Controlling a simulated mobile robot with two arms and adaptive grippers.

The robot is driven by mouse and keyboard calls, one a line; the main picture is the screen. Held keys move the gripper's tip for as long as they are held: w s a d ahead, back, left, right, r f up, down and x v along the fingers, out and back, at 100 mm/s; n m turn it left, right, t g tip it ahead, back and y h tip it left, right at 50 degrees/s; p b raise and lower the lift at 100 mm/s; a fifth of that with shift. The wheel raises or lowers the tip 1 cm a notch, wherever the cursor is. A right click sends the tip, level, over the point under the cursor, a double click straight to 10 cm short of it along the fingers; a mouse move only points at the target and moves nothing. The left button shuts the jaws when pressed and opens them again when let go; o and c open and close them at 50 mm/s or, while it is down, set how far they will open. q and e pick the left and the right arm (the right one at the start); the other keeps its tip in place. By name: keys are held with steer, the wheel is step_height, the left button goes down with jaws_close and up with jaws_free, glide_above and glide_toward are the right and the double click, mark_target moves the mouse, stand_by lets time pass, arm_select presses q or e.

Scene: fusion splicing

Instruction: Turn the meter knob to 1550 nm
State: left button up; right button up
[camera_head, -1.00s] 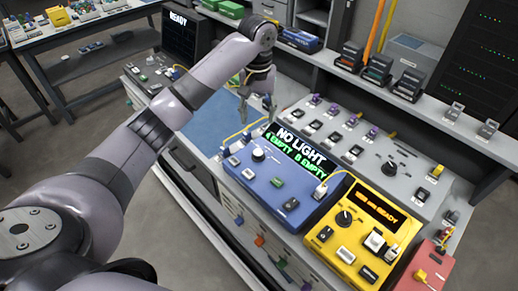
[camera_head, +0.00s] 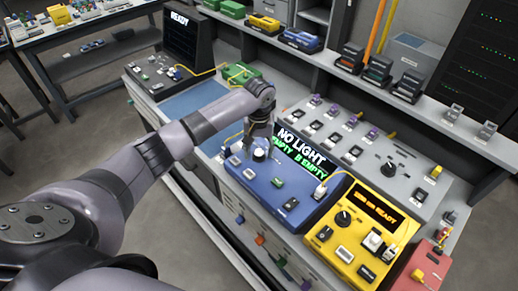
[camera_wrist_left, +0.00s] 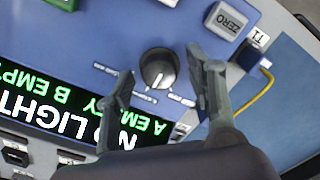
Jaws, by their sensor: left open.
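The blue meter (camera_head: 262,187) stands on the bench, its screen reading NO LIGHT with green EMPTY text. Its round knob (camera_head: 259,155) is dark with a light top. In the left wrist view the knob (camera_wrist_left: 159,68) is dark grey with a white pointer line and small printed labels around it, too small to read surely. My left gripper (camera_head: 253,146) is at the knob. In the left wrist view its fingers (camera_wrist_left: 163,64) are apart, one on each side of the knob, with gaps visible. My right gripper is out of view.
A yellow device (camera_head: 350,238) with its own knob stands right of the blue meter. A grey panel (camera_head: 400,170) with switches lies behind. A white ZERO button (camera_wrist_left: 226,20) and a yellow cable (camera_wrist_left: 254,100) are near the knob. A blue mat (camera_head: 195,102) lies left.

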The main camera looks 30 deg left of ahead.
arm_select(q)
steer(key=shift+c, duration=0.3)
steer(key=c, duration=1.1)
steer(key=shift+r, duration=0.1)
steer(key=shift+r+m+p, duration=0.1)
steer(key=shift+m+p, duration=0.7)
steer(key=shift+p, duration=0.2)
steer(key=shift+m+p, duration=1.05)
steer(key=shift+m, duration=0.15)
steer(key=m+p, duration=0.1)
steer(key=m, duration=0.1)
steer(key=shift+m, duration=0.3)
steer(key=shift+m+p, duration=0.8)
steer(key=shift+m, duration=0.9)
